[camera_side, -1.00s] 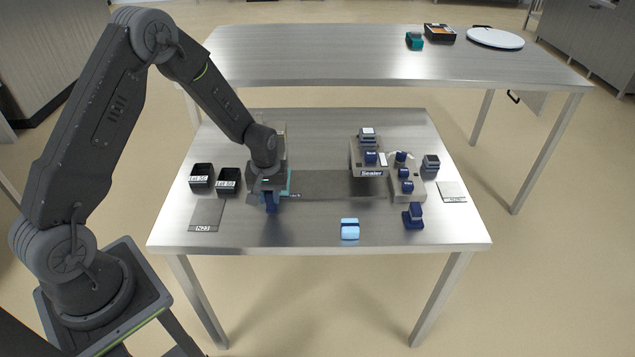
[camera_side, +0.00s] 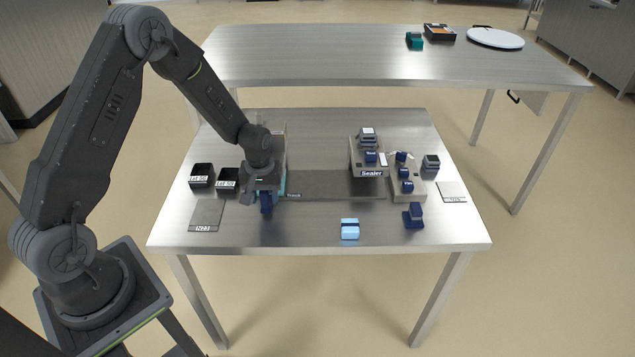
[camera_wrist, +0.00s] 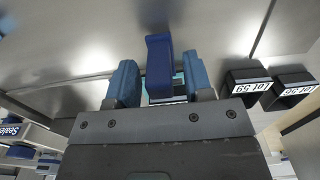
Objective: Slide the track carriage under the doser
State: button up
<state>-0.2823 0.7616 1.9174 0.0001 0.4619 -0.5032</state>
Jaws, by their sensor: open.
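The track (camera_side: 335,184) is a dark flat strip running from my gripper to the sealer. The track carriage shows as a teal edge (camera_side: 283,184) at the track's left end, mostly hidden by my gripper (camera_side: 264,190). A dark blue upright handle (camera_wrist: 160,68) stands between my two blue fingers in the wrist view. The fingers are open on either side of it; a gap shows at the left finger, and I cannot tell contact at the right. A grey upright housing (camera_side: 280,138), seemingly the doser, stands behind my gripper, largely hidden by my arm.
Two black lot bins (camera_side: 202,175) and a grey N23 plate (camera_side: 207,215) are at the left. The sealer (camera_side: 369,172) and a panel with blue knobs (camera_side: 407,185) stand at the right. A light blue block (camera_side: 350,229) lies at the front; the track between is clear.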

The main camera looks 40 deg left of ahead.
jog(key=shift+r, duration=3.5)
jog(key=shift+r, duration=0.1)
jog(key=s+d+r+m+t, duration=0.1)
jog(key=s+d+r+m, duration=0.15)
jog(key=r, duration=0.55)
jog(key=s+d+r+m+t, duration=0.1)
jog(key=s+d+r+t, duration=0.2)
jog(key=r, duration=0.4)
jog(key=s+d+r+m, duration=0.2)
jog(key=s+d+r, duration=0.1)
jog(key=s, duration=0.4)
jog(key=s+d+r+m+t, duration=0.1)
jog(key=s+d+r+m, duration=0.2)
jog(key=s+r, duration=0.2)
jog(key=s, duration=0.3)
jog(key=shift+r+t, duration=0.2)
jog(key=shift+t, duration=0.1)
jog(key=shift+w+m, duration=0.1)
jog(key=shift+m, duration=0.15)
jog(key=shift+c, duration=0.3)
